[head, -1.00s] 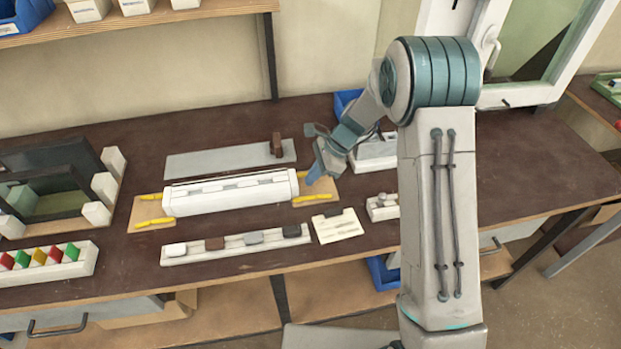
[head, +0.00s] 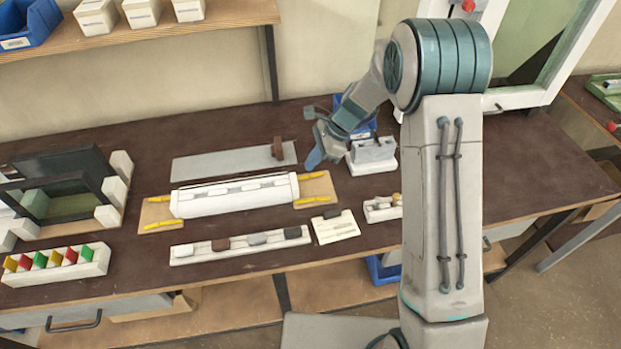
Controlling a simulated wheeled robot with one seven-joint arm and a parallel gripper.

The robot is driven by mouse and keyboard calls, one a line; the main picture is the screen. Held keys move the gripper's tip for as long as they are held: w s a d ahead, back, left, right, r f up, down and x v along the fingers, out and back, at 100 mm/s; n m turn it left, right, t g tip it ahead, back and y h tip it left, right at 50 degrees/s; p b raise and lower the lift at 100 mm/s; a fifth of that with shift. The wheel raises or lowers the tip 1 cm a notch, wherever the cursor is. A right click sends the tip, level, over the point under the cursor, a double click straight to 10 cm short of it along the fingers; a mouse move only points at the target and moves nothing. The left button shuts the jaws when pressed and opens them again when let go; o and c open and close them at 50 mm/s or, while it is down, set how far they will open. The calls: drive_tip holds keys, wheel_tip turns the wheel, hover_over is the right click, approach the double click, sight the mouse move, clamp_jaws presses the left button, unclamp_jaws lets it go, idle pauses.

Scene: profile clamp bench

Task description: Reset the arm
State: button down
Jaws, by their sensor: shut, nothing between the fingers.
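My gripper (head: 312,163) is in the head view, shut and empty, at the end of my bent arm. Its fingers point down, above the bench just behind the right end of the white profile (head: 235,196). The profile lies lengthwise on a wooden base with yellow clamps (head: 312,201) at its right end and more yellow clamps (head: 160,226) at its left end. I see a gap in the picture between the fingertips and the profile. My upper arm hides part of the bench on the right.
A grey plate with a brown block (head: 277,148) lies behind the profile. A white fixture (head: 373,157) stands right of my gripper. Dark frames (head: 65,190) stand left.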

idle(0.5)
drive_tip(key=s+d+r+n+t+h, duration=0.4)
drive_tip(key=s+d+r+n, duration=0.6)
drive_tip(key=s+d+r, duration=0.55)
drive_tip(key=s+d+r+n+t+h, duration=0.1)
drive_tip(key=s+d+r+n+h, duration=0.1)
drive_tip(key=s, duration=0.7)
drive_tip(key=d+n, duration=0.1)
drive_tip(key=n, duration=0.1)
drive_tip(key=shift+s+d+r+n+t+b, duration=0.15)
drive_tip(key=shift+d+r+n+t+b, duration=0.15)
drive_tip(key=shift+d+r+n, duration=0.1)
drive_tip(key=shift+a, duration=0.15)
